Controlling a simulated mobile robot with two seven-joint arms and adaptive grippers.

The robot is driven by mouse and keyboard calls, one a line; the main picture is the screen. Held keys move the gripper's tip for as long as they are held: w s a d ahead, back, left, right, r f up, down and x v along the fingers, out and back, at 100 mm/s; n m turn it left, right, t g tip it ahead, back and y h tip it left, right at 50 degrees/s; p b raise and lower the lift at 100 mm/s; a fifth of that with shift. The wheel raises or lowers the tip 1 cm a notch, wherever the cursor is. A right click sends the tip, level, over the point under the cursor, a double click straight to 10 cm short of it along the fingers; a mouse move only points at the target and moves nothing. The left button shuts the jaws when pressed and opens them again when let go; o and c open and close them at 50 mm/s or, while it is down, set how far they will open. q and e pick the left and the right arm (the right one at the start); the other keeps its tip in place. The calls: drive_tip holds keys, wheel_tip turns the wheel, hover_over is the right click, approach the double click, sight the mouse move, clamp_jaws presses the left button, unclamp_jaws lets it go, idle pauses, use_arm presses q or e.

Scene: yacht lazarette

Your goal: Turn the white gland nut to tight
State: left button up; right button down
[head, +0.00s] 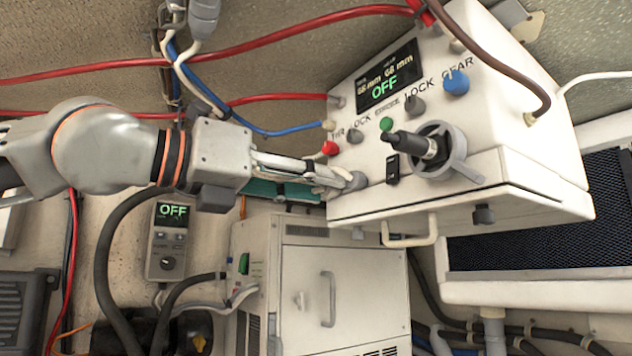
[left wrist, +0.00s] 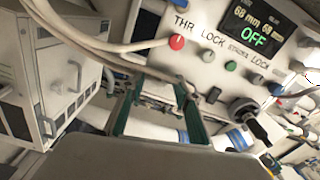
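A white control box (head: 350,205) with a lit OFF display fills the upper right of the head view. A small off-white gland nut (head: 329,125) sits on its left side where the blue cable enters; I cannot tell for sure that it is the task's nut. I cannot make it out in the left wrist view. My right gripper is out of view.
Red and blue cables run left of the box. A black lever in a grey ring (head: 435,150) sticks out of the panel. A white cabinet (head: 370,300) stands below, and a handheld unit reading OFF (head: 168,240) hangs at lower left.

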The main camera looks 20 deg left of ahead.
use_arm(q)
drive_tip(key=shift+w+d, duration=0.15)
drive_tip(key=shift+w, duration=0.05)
clamp_jaws()
